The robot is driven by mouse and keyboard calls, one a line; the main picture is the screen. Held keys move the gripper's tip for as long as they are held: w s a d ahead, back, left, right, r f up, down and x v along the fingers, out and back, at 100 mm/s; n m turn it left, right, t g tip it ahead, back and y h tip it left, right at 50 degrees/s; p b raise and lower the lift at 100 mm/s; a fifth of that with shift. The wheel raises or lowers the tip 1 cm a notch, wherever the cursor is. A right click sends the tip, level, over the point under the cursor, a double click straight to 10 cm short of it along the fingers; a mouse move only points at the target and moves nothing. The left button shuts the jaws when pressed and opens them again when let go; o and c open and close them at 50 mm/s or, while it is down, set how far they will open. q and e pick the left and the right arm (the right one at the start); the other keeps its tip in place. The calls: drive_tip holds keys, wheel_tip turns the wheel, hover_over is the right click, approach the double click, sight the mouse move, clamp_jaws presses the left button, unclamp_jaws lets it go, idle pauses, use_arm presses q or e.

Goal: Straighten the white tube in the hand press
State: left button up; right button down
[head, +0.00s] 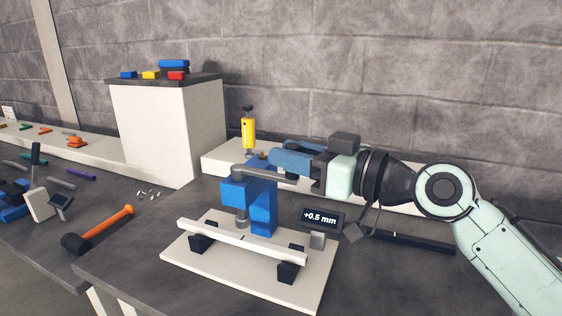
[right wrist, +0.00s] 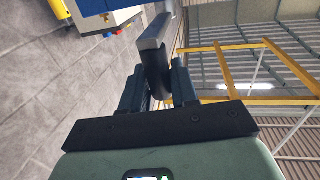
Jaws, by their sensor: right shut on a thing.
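The white tube (head: 275,250) lies across two black supports (head: 203,243) on the pale base plate of the hand press. It looks nearly straight. The blue press (head: 264,209) stands behind it, with its grey ram (head: 241,217) right above the tube's middle. I cannot tell whether the ram touches the tube. A small display (head: 321,218) reads +0.5 mm. My right gripper (head: 297,170) is shut on the press's grey lever (head: 262,176), which lies about level. The lever's end also shows between the fingers in the right wrist view (right wrist: 153,45). My left gripper is out of view.
An orange-handled hammer (head: 108,228) lies left of the press. A tall white cabinet (head: 168,130) with coloured blocks on top stands behind. A yellow bottle-like thing (head: 248,132) stands behind the press. A dark bar (head: 415,242) lies to the right.

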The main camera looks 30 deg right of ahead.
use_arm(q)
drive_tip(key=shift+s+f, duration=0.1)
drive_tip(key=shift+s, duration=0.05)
use_arm(e)
drive_tip(key=shift+d, duration=0.15)
drive_tip(key=c, duration=1)
unclamp_jaws()
drive_tip(key=shift+w, duration=0.15)
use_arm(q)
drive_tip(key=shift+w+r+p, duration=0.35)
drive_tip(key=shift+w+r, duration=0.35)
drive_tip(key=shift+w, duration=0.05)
use_arm(e)
drive_tip(key=v, duration=1.3)
drive_tip(key=shift+s, duration=0.3)
